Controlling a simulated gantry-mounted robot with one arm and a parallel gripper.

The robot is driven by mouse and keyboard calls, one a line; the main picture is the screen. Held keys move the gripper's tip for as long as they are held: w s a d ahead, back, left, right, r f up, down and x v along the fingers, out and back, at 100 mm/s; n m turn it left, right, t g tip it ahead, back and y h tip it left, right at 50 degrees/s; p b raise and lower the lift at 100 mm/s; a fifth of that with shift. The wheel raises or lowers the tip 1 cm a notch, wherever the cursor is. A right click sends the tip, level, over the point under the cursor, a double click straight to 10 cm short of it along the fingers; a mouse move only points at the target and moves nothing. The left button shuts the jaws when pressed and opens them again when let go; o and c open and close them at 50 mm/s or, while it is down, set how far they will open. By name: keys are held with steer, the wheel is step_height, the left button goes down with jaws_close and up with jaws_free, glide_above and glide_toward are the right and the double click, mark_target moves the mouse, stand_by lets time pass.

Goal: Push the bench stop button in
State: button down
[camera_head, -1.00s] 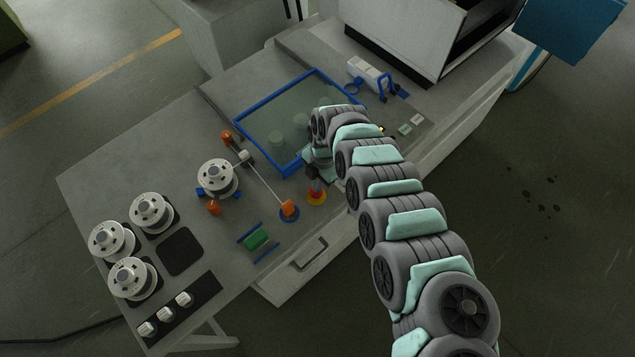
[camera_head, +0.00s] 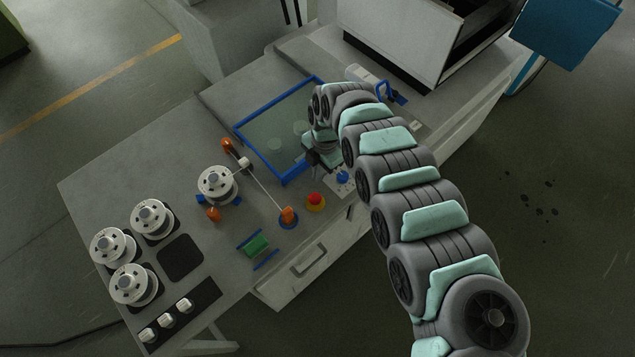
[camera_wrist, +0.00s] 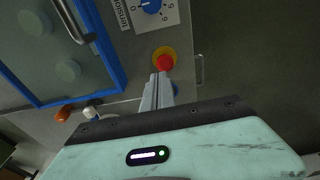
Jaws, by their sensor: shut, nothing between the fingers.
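The bench stop button (camera_head: 315,200) is a red cap on a yellow round base near the bench's front edge. It stands clear and uncovered in the head view. It also shows in the wrist view (camera_wrist: 164,61), just beyond my fingertips in the picture. My gripper (camera_head: 322,168) is shut and empty, up and to the right of the button in the head view, close to the blue-framed tank. In the wrist view my shut fingers (camera_wrist: 160,80) point toward the button. A gap between fingertips and cap cannot be judged there. How far the cap is pressed cannot be told.
A blue tension knob (camera_head: 342,177) on a white plate is right of the button; it also shows in the wrist view (camera_wrist: 150,6). An orange-topped post (camera_head: 288,214) with wire stands left. The blue-framed tank (camera_head: 262,157) lies behind. A drawer handle (camera_head: 307,256) sticks out in front.

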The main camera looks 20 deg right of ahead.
steer(key=r, duration=0.5)
steer(key=shift+w+d+r+b, duration=0.15)
steer(key=shift+w+d+b, duration=0.05)
steer(key=shift+d+b, duration=0.1)
